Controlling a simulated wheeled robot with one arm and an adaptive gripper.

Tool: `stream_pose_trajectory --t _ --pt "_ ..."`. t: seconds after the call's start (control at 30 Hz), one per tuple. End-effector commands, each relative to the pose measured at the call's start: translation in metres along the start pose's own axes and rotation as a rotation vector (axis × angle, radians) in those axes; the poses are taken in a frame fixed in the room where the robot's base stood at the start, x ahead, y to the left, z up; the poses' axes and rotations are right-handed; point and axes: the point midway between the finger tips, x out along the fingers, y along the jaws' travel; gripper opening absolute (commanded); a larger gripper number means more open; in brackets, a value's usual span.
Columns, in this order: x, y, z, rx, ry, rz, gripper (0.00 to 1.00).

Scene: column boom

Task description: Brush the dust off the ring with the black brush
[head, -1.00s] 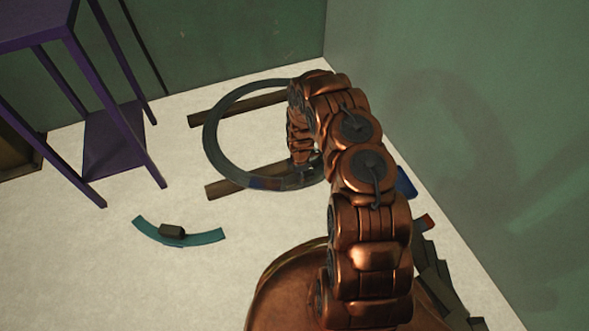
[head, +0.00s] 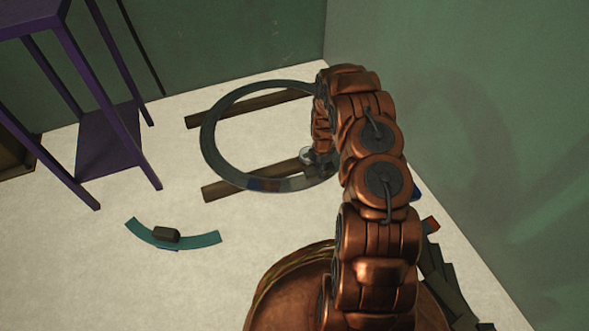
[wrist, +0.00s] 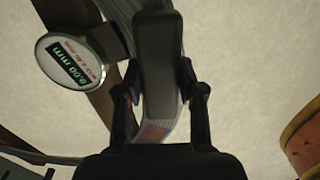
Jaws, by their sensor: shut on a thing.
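A grey ring (head: 209,152) lies across two wooden beams on the pale floor in the head view. Reddish and bluish patches show on its near side. The ring also passes under my gripper in the wrist view (wrist: 121,12). My gripper (wrist: 158,72) is shut on the black brush (wrist: 158,45), a long dark block between its fingers, over the ring. Whether bristles touch the ring is hidden. A round gauge (wrist: 72,62) beside the brush reads 0.00 mm, with a smaller line that seems to say max 0.40 mm. In the head view my arm covers the ring's right side.
A teal arc piece (head: 203,240) with a dark block (head: 166,235) on it lies on the floor at front left. A purple stand (head: 110,140) is at the left. A green wall (head: 470,150) rises close on the right. A red-and-blue item (head: 431,225) lies near it.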

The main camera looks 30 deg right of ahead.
Motion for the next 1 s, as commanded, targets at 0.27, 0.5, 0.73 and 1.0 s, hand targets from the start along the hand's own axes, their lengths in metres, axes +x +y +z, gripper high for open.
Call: stream_pose_trajectory --t 0.27,0.5,0.73,1.0 --pt "0.002 -0.003 -0.013 0.0 0.001 -0.005 0.11" --pt "0.008 -0.004 -0.031 0.001 -0.001 -0.002 0.11" --pt "0.012 -0.007 -0.05 0.005 -0.001 -0.003 0.11" --pt "0.013 -0.011 -0.071 0.009 0.0 -0.005 0.11"
